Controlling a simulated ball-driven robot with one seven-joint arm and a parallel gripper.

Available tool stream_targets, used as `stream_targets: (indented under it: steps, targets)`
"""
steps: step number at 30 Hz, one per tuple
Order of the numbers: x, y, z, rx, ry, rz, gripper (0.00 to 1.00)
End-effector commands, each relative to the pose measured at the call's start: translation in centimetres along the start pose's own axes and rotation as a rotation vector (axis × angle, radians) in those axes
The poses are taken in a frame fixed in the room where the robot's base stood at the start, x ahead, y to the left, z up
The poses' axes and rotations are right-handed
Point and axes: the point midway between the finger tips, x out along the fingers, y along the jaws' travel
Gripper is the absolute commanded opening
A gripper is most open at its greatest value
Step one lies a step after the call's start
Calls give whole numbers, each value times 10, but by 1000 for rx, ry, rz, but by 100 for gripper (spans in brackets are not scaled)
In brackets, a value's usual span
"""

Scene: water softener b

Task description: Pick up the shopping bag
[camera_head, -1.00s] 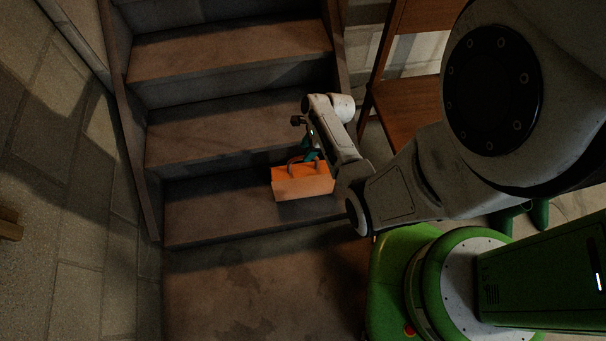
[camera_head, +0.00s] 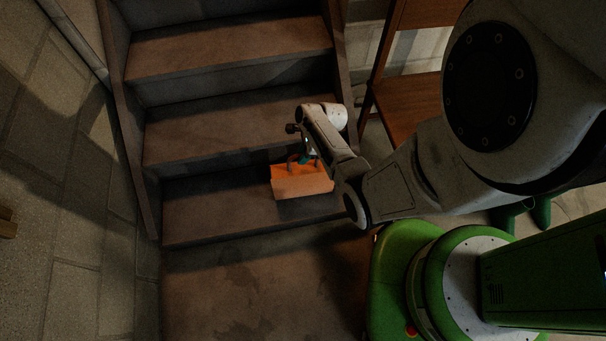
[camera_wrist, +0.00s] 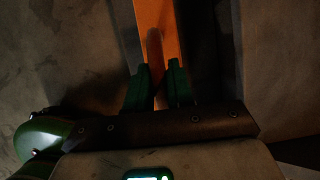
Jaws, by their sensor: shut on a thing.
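The shopping bag (camera_head: 302,182) is orange with a handle on top, and it is on or just over the lowest stair step in the head view. I cannot tell whether its base touches the step. My gripper (camera_head: 308,160) is at the top of the bag, partly hidden by my wrist. In the wrist view my green fingers (camera_wrist: 158,72) are shut on the bag's handle, with the orange bag (camera_wrist: 158,22) beyond them.
The wooden stairs (camera_head: 230,128) rise behind the bag, with a side rail at each edge. A block wall (camera_head: 75,200) stands on the left. A wooden shelf (camera_head: 408,105) is at the right. The floor (camera_head: 250,295) in front of the stairs is clear.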

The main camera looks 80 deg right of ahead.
Motion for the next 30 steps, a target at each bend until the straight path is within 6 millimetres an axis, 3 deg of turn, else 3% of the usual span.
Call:
stream_targets:
  steps: [5,30]
  targets:
    - [0,0,0,0,0,0,0]
    - [0,0,0,0,0,0,0]
